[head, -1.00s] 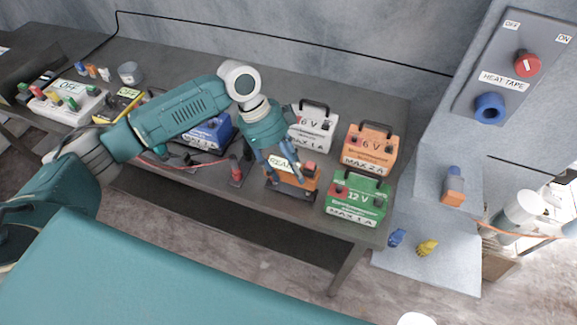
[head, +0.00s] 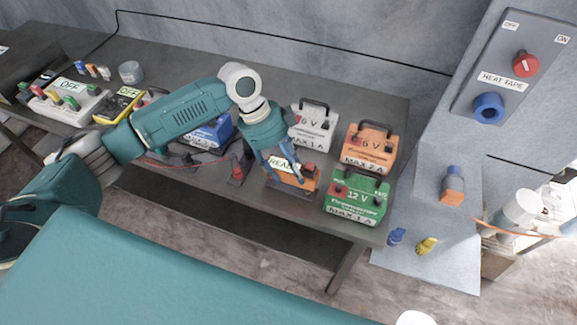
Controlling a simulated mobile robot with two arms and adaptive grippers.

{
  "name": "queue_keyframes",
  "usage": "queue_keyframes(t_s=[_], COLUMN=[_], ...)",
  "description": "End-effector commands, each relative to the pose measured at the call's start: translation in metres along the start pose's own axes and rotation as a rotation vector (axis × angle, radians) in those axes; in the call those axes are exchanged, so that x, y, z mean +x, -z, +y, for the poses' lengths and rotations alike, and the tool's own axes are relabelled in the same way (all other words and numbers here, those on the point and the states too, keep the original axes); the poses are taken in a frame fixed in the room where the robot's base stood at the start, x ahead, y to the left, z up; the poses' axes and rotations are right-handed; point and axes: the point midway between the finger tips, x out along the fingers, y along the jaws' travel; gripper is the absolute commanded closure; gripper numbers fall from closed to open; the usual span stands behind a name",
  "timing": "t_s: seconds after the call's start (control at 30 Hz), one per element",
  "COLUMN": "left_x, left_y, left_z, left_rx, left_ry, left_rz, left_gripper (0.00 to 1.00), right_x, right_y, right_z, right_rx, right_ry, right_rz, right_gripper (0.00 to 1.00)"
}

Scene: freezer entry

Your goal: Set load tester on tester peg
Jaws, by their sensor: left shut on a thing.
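An orange box with a dark base and a white label starting "READ" (head: 308,183) is at the front of the bench, left of the green 12 V unit; I take it to be the load tester. My left gripper (head: 282,172) reaches down from above and is shut on it. The fingers hide part of the box and label. I cannot tell whether its underside touches the bench. No tester peg can be clearly made out. A small red and black upright piece (head: 237,172) stands just left of the box. My right gripper is not in view.
A green 12 V unit (head: 356,197), an orange 6 V unit (head: 370,146), a white 6 V unit (head: 314,128) and a blue unit (head: 211,132) crowd the dark bench (head: 385,100). A thin red wire runs left of the red piece. A heat tape panel (head: 510,75) is at right.

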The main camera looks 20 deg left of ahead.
Motion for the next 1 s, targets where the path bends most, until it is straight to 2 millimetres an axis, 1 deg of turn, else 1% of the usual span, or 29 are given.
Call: queue_keyframes(t_s=[1.0], left_x=[0.018], left_y=[-0.007], left_z=[-0.001], left_rx=[0.000], left_ry=[0.003], left_rz=[0.002], left_gripper=[0.97], right_x=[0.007], right_y=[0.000], right_z=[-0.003], right_rx=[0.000], right_ry=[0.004], right_rz=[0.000], right_gripper=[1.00])
